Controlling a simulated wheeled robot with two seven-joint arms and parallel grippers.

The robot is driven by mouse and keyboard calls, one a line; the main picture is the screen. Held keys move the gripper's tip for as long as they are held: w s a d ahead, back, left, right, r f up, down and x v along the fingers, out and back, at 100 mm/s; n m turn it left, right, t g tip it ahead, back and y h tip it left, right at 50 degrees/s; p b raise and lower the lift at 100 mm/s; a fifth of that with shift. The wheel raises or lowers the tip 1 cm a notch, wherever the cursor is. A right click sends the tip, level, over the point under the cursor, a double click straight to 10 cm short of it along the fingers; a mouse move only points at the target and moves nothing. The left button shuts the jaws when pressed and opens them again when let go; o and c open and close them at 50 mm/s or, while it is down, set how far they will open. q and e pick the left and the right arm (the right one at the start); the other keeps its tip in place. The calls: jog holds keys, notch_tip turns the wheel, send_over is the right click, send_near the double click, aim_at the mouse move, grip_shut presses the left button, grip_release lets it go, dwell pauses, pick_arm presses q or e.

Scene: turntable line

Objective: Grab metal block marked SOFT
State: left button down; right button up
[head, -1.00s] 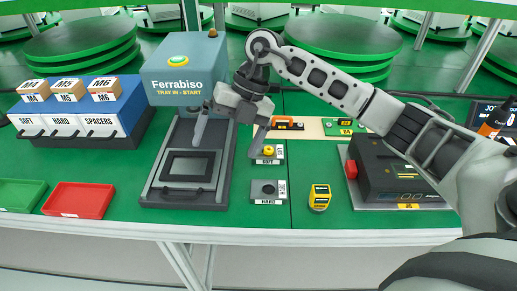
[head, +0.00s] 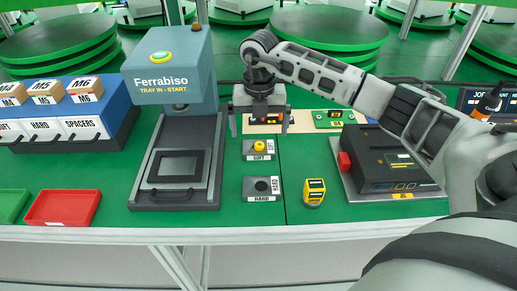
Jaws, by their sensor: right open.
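The metal block marked SOFT (head: 257,154) is a grey block with a yellow knob on top. It sits on the green table, right of the Ferrabiso machine. A similar grey block marked HARD (head: 262,189) lies just in front of it, with a dark round feature on top. My right gripper (head: 259,130) is open and empty, fingers pointing down, appearing just behind and above the SOFT block in the picture. The fingers look apart from the block. My left gripper does not show.
The Ferrabiso machine (head: 168,75) with its dark tray stands left. A yellow device (head: 314,192) sits front right of the blocks. A dark box with a red button (head: 385,160) stands right. A red tray (head: 62,207) lies front left.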

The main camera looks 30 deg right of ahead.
aim_at(258, 144)
jog(key=f, duration=0.5)
jog(key=shift+s+a, duration=0.2)
jog(key=c, duration=1.1)
jog(key=shift+c, duration=0.2)
